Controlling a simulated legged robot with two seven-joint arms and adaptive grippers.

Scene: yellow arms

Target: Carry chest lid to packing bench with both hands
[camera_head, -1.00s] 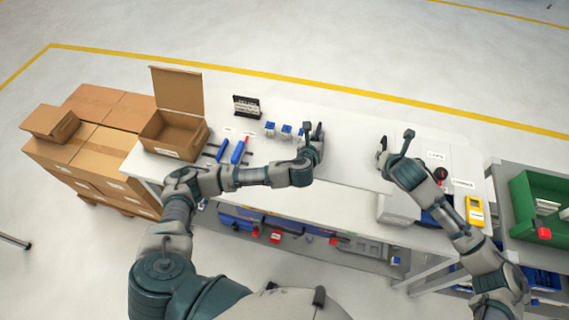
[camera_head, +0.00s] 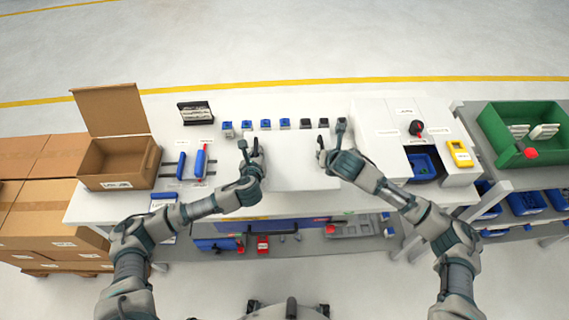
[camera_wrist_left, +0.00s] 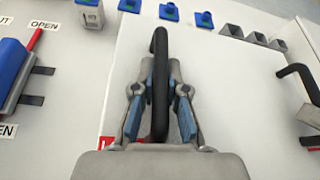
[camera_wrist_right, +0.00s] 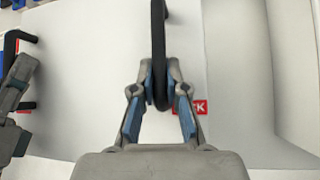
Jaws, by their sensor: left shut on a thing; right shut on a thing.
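The chest lid (camera_head: 288,172) is a flat white panel with two upright black handles, one near each side. In the head view it lies level at the middle of the white packing bench (camera_head: 100,207). My left gripper (camera_head: 249,150) is shut on the left handle, which stands between its fingers in the left wrist view (camera_wrist_left: 158,95). My right gripper (camera_head: 331,148) is shut on the right handle, seen in the right wrist view (camera_wrist_right: 158,65). Whether the lid touches the bench top or hangs just above it, I cannot tell.
An open cardboard box (camera_head: 120,162) and blue tools (camera_head: 200,160) are on the left. A yellow device (camera_head: 460,153) sits at the right, beside a green bin (camera_head: 522,135).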

